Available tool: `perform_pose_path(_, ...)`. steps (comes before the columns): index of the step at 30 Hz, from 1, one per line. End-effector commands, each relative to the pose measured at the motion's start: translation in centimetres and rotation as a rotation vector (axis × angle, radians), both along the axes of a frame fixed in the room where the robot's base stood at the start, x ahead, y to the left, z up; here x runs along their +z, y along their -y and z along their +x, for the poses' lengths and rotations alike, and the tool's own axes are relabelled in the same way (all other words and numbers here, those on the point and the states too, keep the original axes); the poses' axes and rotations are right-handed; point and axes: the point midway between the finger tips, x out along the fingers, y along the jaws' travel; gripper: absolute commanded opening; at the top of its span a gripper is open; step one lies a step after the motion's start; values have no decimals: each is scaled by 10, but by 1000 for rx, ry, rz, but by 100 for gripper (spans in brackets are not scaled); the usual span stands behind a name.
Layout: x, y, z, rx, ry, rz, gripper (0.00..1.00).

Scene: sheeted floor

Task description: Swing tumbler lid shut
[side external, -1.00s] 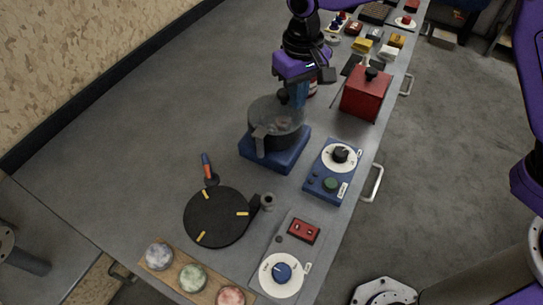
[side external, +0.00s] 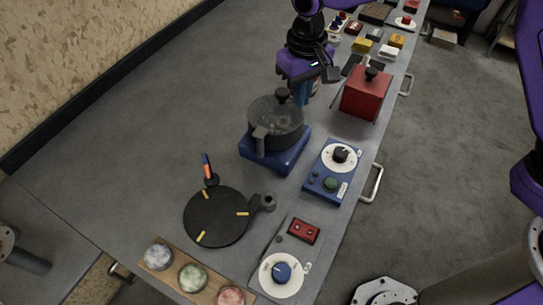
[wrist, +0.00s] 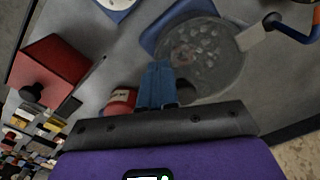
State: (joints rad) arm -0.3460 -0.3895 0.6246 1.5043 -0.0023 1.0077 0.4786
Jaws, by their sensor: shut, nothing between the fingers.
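The tumbler (side external: 275,138) appears to be the grey, see-through round drum on a blue base (side external: 273,163). It has a dark knob (side external: 282,95) on top and a light tab at its front. In the wrist view the drum (wrist: 205,62) shows small pale pieces through its clear wall or cover. I cannot clearly tell whether its lid is fully shut. My gripper (side external: 301,95) is just behind and right of the knob. Its blue fingers (wrist: 157,84) are together and empty beside the drum's rim; contact is unclear.
A red box (side external: 365,95) with a black knob stands to the right. A blue dial panel (side external: 333,172) is in front of it. A red can (wrist: 120,102) is near my fingers. A black disc (side external: 217,217) is front left. The bench's left side is clear.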

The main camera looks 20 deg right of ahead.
Motion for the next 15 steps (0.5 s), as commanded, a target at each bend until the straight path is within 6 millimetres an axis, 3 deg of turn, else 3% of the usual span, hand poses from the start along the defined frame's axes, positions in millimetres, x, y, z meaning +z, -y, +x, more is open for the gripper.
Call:
perform_pose_path(8, 2, -1, -2, 3, -3, -1, 0)
perform_pose_path(15, 22, -2, -2, 3, -2, 0, 0)
